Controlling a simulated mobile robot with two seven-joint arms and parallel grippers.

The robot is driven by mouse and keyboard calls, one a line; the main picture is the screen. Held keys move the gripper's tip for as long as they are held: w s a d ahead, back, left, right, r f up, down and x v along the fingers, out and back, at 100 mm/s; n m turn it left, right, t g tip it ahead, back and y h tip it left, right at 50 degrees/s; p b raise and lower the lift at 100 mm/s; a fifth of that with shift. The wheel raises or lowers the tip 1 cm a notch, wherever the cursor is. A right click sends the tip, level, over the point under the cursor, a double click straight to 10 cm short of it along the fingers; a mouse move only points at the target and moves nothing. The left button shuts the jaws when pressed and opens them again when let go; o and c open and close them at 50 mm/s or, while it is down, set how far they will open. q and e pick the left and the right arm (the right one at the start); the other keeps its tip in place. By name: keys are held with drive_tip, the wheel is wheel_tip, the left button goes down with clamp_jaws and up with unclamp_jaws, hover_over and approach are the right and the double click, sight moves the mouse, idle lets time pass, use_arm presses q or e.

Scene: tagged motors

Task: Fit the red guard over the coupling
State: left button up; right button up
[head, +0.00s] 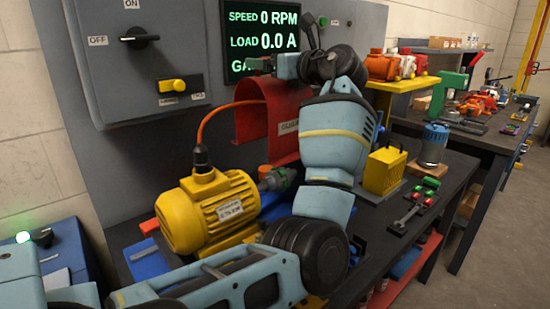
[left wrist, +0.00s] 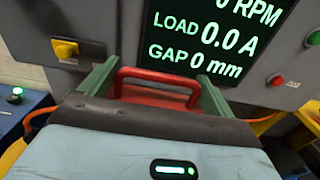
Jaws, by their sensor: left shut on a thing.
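The red guard (head: 252,122) is an arched cover with a label on its side. It hangs upright behind and above the coupling (head: 275,180), apart from it in the picture. My left gripper (head: 262,66) is above the guard. In the left wrist view, its green fingers (left wrist: 158,88) are shut on the guard's red handle (left wrist: 160,76). The coupling, grey with a green part, sits at the shaft end of the yellow motor (head: 215,210). My left arm hides part of the guard's right side and the space right of the coupling. My right gripper is not in view.
The grey control cabinet (head: 140,60) and display (head: 262,35) stand close behind. An orange cable (head: 215,115) rises from the motor. A yellow block (head: 385,172) and a blue-grey cylinder (head: 433,146) stand to the right on the dark bench (head: 455,175), beside small tools.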

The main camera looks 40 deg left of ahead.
use_arm(q)
wheel_tip(320, 180, down, 17)
drive_tip(key=b, duration=0.1)
drive_tip(key=shift+b, duration=0.35)
drive_tip(key=shift+f, duration=0.15)
drive_tip(key=shift+f, duration=2)
drive_tip(key=o, duration=1.7)
drive_tip(key=shift+f, duration=0.15)
drive_tip(key=shift+c, duration=0.2)
drive_tip(key=shift+o, duration=0.7)
drive_tip(key=shift+s+d, duration=0.1)
